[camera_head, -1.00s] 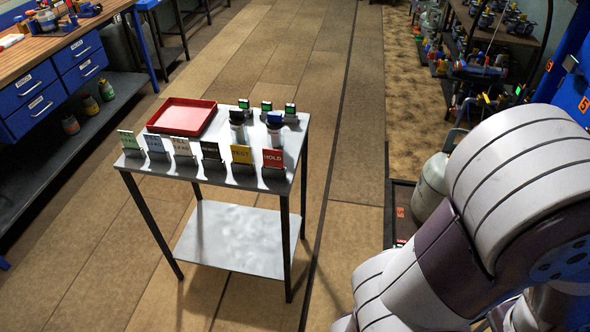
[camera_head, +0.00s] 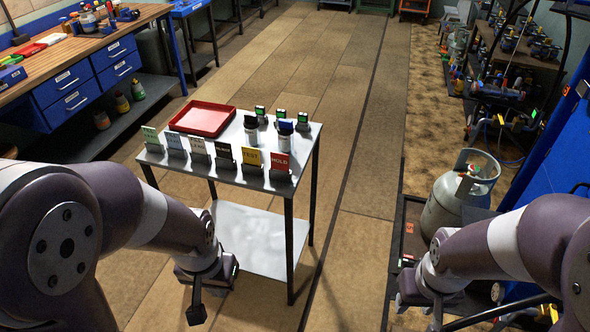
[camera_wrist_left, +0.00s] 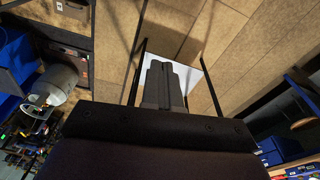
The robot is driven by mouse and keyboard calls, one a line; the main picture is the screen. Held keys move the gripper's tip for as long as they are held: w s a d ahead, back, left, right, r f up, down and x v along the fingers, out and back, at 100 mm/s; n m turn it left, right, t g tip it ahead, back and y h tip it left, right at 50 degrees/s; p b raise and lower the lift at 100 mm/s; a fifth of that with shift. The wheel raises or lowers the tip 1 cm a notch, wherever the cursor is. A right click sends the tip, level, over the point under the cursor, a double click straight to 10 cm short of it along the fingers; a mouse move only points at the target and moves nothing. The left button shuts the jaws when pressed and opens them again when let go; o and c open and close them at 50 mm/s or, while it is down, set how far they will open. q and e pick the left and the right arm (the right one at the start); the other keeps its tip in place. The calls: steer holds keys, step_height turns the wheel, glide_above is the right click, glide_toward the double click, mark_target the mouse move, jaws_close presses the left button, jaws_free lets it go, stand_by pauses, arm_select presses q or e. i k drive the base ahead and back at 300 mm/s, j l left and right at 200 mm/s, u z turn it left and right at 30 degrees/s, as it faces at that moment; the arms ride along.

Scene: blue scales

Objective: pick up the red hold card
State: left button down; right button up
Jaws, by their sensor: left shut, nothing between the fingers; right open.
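The red hold card (camera_head: 281,161) stands upright in a dark holder at the front right corner of the steel cart top (camera_head: 228,178). It is the rightmost in a row of cards. My left gripper (camera_head: 196,312) is low in front of the cart, below the top and well apart from the card. Its fingers are together and empty in the left wrist view (camera_wrist_left: 163,85). My right gripper (camera_head: 434,320) is low at the right, right of the cart and far from the card, with its fingers partly cut off by the picture edge.
A yellow card (camera_head: 252,157) stands just left of the red one. A red tray (camera_head: 202,119) lies at the back left. A gas cylinder (camera_head: 455,195) stands on the floor at right. The floor between is clear.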

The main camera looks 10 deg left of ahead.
mark_target(279, 161)
steer(key=u, duration=0.3)
steer(key=i+j+z, duration=0.15)
steer(key=i+z, duration=0.25)
steer(key=i+j+z, duration=0.15)
steer(key=z, duration=0.2)
steer(key=i+j+z, duration=0.2)
steer(key=j+z, duration=0.2)
steer(key=i+j, duration=0.25)
steer(key=j, duration=0.2)
steer(key=i+j, duration=0.25)
steer(key=j, duration=0.15)
steer(key=i+z, duration=0.05)
